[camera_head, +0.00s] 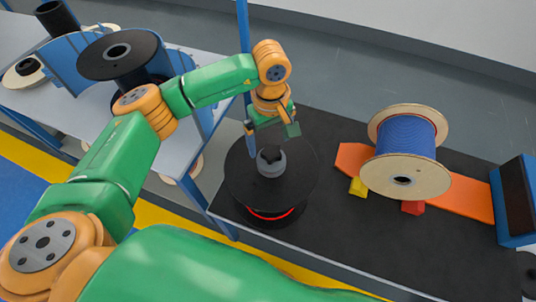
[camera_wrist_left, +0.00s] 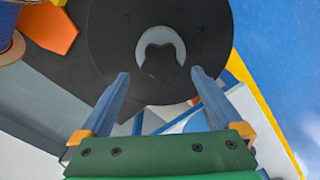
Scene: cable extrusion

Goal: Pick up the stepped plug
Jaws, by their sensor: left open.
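The stepped plug (camera_head: 271,161), a short grey cylinder with a dark notched centre, sits on the middle of a black spool (camera_head: 240,188) on the dark table. In the left wrist view the plug (camera_wrist_left: 160,52) shows as a grey ring around a dark lobed shape on the spool's flange (camera_wrist_left: 110,42). My left gripper (camera_head: 270,136) is above the plug, pointing down. Its blue fingers are apart and empty, and they also show in the left wrist view (camera_wrist_left: 160,76), just short of the plug in the picture. My right gripper is not in view.
A wooden spool of blue cable (camera_head: 407,136) rests on the orange support (camera_head: 460,200) to the right. A blue frame (camera_head: 515,205) stands at the table's right end. More black spools (camera_head: 118,52) are on the rack at left. The front right of the dark table (camera_head: 390,250) is clear.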

